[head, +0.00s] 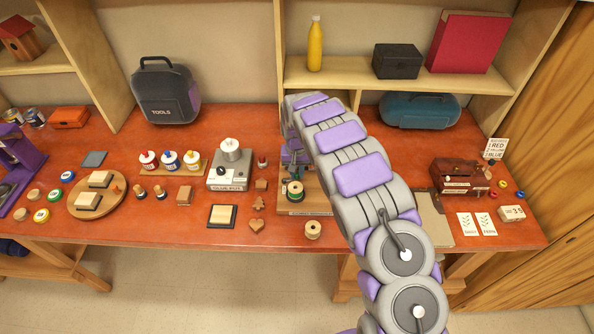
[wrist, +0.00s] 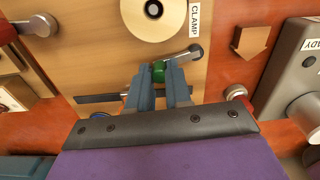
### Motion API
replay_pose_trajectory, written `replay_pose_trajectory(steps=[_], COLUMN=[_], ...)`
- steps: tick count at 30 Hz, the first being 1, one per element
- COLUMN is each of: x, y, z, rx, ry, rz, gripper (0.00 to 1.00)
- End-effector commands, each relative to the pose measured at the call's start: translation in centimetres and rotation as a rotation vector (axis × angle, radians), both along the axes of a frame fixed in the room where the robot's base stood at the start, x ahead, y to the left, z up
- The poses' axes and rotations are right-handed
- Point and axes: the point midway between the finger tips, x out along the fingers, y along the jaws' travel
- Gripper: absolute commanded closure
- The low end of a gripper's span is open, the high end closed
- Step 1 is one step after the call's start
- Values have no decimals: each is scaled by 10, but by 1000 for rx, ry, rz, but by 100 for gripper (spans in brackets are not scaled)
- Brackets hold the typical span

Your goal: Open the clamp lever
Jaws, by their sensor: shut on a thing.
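The clamp lever (wrist: 181,57) is a short grey bar on a wooden board (wrist: 105,70), beside a label (wrist: 194,18) reading CLAMP. Its pivot end is to the right and its green knob (wrist: 158,71) to the left. My gripper (wrist: 160,78) is shut on the green knob, one blue-grey finger on each side. A round pale spool (wrist: 152,10) sits on the board above the lever in the wrist view.
A grey machine (head: 230,174) with a white dome stands left of the board; its side shows in the wrist view (wrist: 295,70). Small wooden shapes (head: 257,226) lie between them. A loose spool (head: 313,230) stands near the front edge. A brown box (head: 462,177) is at right.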

Motion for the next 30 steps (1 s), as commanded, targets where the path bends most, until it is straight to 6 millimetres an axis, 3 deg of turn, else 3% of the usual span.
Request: replay_pose_trajectory(steps=[12,28,29,30], x=[8,11,11,11], y=[4,4,5,4], z=[1,1,1,1], rx=[2,2,2,2], ry=[-1,-5,-5,-5], rz=[201,230,230,230], gripper=[100,100,80,77])
